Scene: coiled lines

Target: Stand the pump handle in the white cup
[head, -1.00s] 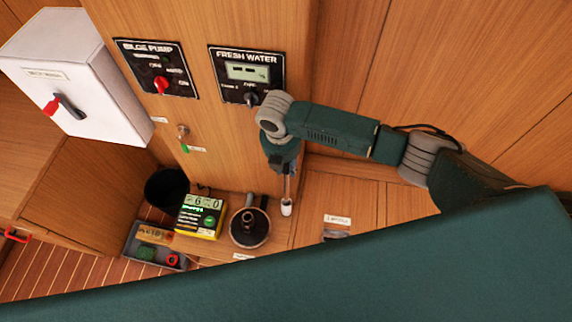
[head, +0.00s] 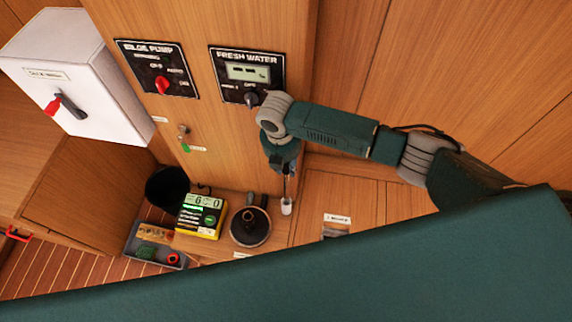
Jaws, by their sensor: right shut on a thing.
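My right gripper (head: 286,168) is above the counter, pointing down, shut on the pump handle. The pump handle (head: 286,188) shows as a thin, roughly upright grey rod below the fingers. The upper part of the handle is hidden by the gripper. My left gripper is not in view.
A black bin (head: 167,187) and a grey tray (head: 132,243) lie further left. The wooden panel wall (head: 225,155) rises close behind.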

